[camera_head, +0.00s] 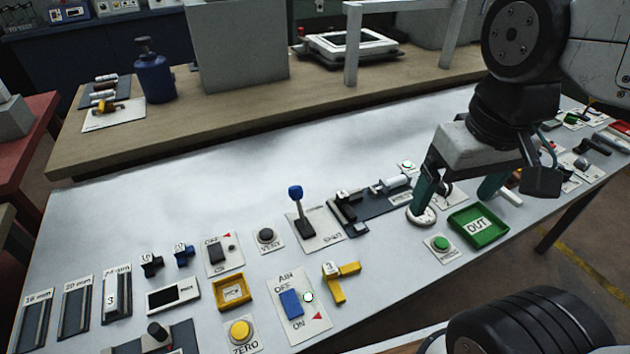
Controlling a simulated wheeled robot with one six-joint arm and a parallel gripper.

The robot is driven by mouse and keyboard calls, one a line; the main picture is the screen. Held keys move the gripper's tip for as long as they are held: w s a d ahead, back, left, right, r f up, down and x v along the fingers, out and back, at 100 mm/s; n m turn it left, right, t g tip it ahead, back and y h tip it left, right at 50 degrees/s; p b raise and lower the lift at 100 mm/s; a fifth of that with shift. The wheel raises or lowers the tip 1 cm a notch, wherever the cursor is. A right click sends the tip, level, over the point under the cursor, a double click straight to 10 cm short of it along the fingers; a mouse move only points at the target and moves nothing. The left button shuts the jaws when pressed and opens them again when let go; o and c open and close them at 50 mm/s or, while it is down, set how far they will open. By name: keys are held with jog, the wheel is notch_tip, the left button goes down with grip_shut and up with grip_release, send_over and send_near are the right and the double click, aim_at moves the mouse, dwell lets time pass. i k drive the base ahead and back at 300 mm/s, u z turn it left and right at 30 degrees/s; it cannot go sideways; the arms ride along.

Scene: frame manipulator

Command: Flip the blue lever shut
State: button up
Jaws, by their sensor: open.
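The lever with a blue knob (295,192) stands nearly upright on a pale plate (323,240) in the middle of the bench. My gripper (458,196) is at the right, well apart from the lever, above the area behind the green OUT tray. Its two greenish fingers are spread wide, with nothing seen held between them. The left finger partly covers a round white piece (421,218); I cannot tell whether they touch.
A dark fixture (375,212) lies between the lever and my gripper. A green OUT tray (479,227) is just in front of the gripper. A black button (266,235) is left of the lever, and a blue rocker switch (291,303) is in front. The bench behind the lever is clear.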

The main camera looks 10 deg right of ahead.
aim_at(295, 192)
jog(key=k, duration=1.25)
jog(key=u, duration=0.8)
jog(key=i, duration=1.25)
jog(key=z, duration=0.4)
